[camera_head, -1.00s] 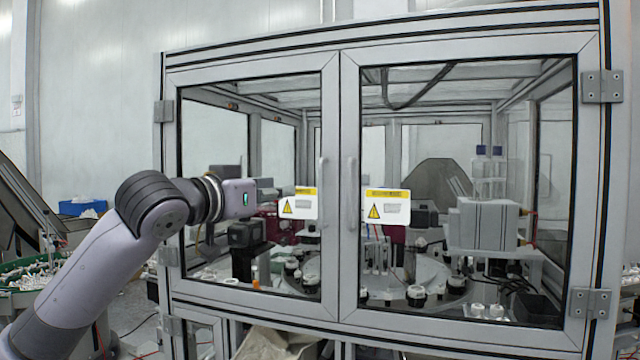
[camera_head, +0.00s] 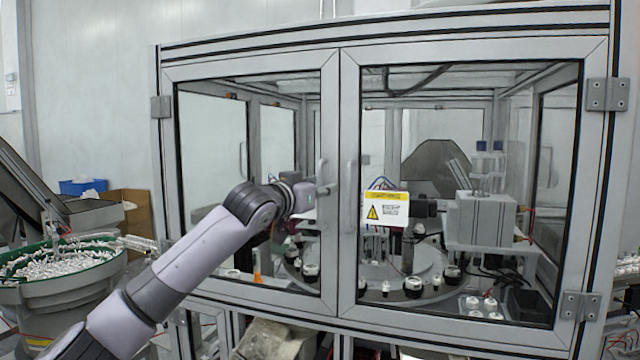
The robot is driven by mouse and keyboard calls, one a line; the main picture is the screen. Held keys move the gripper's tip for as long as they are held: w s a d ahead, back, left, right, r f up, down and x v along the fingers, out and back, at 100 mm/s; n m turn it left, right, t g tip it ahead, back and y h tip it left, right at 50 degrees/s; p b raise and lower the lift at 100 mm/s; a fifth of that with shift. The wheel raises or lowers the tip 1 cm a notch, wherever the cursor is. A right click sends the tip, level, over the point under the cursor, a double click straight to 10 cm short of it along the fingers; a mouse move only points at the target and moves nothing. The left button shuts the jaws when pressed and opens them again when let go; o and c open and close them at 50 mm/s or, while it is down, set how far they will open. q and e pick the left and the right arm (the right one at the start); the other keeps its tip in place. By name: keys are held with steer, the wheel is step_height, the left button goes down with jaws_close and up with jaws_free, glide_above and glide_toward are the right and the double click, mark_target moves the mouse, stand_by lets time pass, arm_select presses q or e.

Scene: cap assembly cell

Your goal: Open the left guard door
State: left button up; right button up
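The left guard door (camera_head: 250,72) is a grey-framed clear panel, shut flush beside the right guard door (camera_head: 470,52). Its upright handle (camera_head: 322,176) is on the door's right edge. My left gripper (camera_head: 330,188) is in front of this edge, with its fingertips at the handle. I cannot tell whether the fingers are closed around the handle or only beside it. My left arm hides the lower middle of the door and its warning label. My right gripper is not in view.
The right door has its own handle (camera_head: 351,196) close by and a warning label (camera_head: 386,208). A round green-rimmed parts feeder (camera_head: 62,290) stands at the left. Behind the glass is a rotary table (camera_head: 440,262) with several fixtures.

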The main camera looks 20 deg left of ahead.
arm_select(q)
steer(key=shift+c, duration=0.4)
jaws_close()
stand_by(0.5)
